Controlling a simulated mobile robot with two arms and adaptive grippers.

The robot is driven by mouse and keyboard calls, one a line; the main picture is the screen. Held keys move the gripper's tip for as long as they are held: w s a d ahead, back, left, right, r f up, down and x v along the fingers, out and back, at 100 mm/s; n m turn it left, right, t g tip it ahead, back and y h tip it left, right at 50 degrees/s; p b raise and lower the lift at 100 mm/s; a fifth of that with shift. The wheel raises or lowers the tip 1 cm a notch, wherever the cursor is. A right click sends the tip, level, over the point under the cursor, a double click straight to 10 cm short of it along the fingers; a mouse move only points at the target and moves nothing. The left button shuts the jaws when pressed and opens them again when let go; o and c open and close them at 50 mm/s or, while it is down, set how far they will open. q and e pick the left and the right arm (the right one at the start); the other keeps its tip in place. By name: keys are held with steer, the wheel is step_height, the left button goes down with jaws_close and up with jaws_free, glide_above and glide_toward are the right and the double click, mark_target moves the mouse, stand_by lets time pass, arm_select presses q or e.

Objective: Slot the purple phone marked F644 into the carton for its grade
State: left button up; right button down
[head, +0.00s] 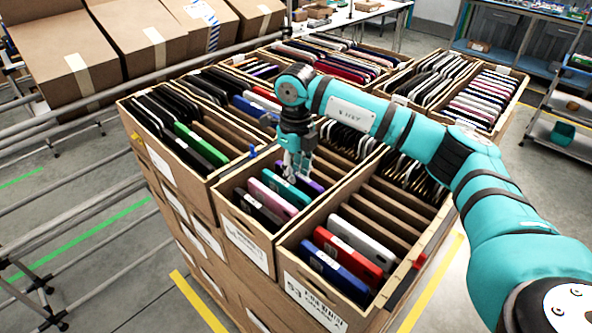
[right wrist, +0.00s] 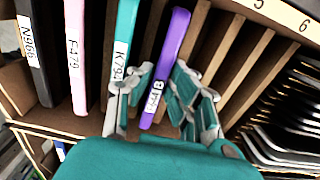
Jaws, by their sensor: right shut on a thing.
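A purple phone (right wrist: 172,50) stands in the front middle carton (head: 245,235), beside a teal phone; it also shows in the head view (head: 311,185). Its white label is partly covered and I cannot read it surely. My right gripper (right wrist: 163,82) has a finger on each side of the purple phone and is shut on it, low in the carton. In the head view the right gripper (head: 293,165) reaches down from above, hiding part of the phone. My left gripper is not in view.
The same carton holds teal (head: 286,188), pink (head: 272,198) and black (head: 258,212) phones, with empty slots behind. The front right carton (head: 320,299) holds blue, red and grey phones, with free slots behind. The left carton (head: 165,160) holds black and green phones. More filled cartons stand behind.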

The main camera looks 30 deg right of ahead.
steer(key=c, duration=1.2)
jaws_free()
step_height(320, 180, up, 12)
step_height(320, 180, up, 7)
steer(key=p, duration=0.5)
